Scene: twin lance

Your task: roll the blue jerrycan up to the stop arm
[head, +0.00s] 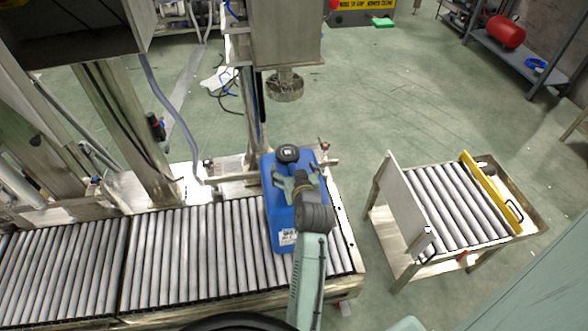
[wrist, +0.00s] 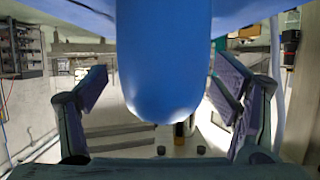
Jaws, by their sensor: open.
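The blue jerrycan (head: 280,215) stands upright on the roller conveyor (head: 180,255), near its right end. In the wrist view a rounded blue part of the can (wrist: 165,60) hangs between the open fingers, with a gap on both sides. A metal bar (head: 332,161) crosses just behind the can and may be the stop arm; the can hides part of it, and I cannot tell whether they touch.
A metal column with a round filling head (head: 284,86) stands behind the can. A separate roller cart (head: 455,205) with an upright plate (head: 404,205) and yellow bar stands to the right, across a floor gap. The conveyor left of the can is clear.

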